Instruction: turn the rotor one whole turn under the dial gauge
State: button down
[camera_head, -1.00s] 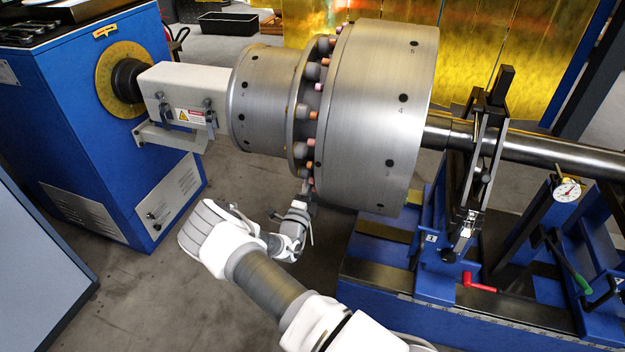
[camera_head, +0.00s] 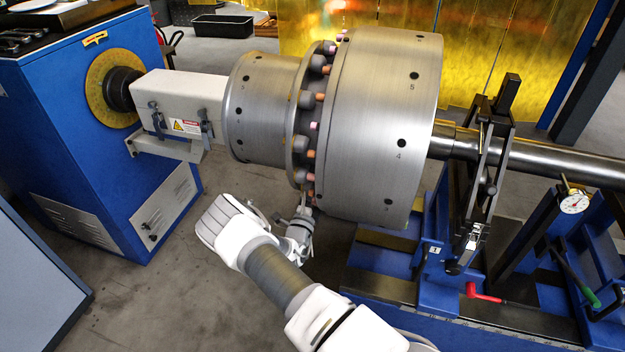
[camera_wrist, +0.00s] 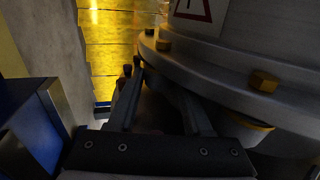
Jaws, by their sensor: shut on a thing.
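The rotor (camera_head: 375,125) is a large brushed-steel drum with numbered holes; 5, 4 and 3 face me from top to bottom. Its flange (camera_head: 296,120) carries a ring of grey and orange bolts. The dial gauge (camera_head: 574,204) has a small white face at the right, its reading too small to tell. My gripper (camera_head: 304,206) is at the flange's lower near edge, shut on a part there, probably a flange bolt, which its fingers largely hide. In the wrist view the fingers (camera_wrist: 160,105) reach up beside the flange rim, with yellow bolt heads (camera_wrist: 263,81) near them.
A blue drive cabinet (camera_head: 85,120) with a yellow graduated ring (camera_head: 107,92) stands at left. A steel shaft (camera_head: 570,164) rests in a blue support stand (camera_head: 430,262) at right. A red handle (camera_head: 484,293) juts from the base. Floor is clear left of my arm.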

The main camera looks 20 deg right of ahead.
jog(key=shift+d+f, duration=0.15)
jog(key=shift+f, duration=0.45)
jog(key=c, duration=0.6)
grip_release()
jog(key=shift+w+r, duration=0.1)
jog(key=shift+r, duration=0.15)
jog(key=s+a+p, duration=0.4)
jog(key=s+a, duration=0.3)
jog(key=s, duration=0.4)
jog(key=shift+a+f, duration=0.15)
jog(key=shift+a, duration=0.1)
jog(key=shift+c, duration=0.4)
